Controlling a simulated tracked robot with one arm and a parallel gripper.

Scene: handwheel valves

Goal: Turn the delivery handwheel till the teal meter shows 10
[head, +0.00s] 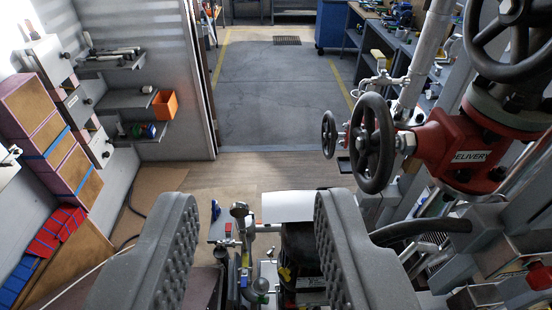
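No teal meter can be made out.
A smaller black handwheel (328,135) stands just left of the red valve's wheel. Pipes and a black hose (420,228) crowd the right. Boxes (40,130) and shelves line the left wall. An open doorway (265,95) shows clear floor beyond.

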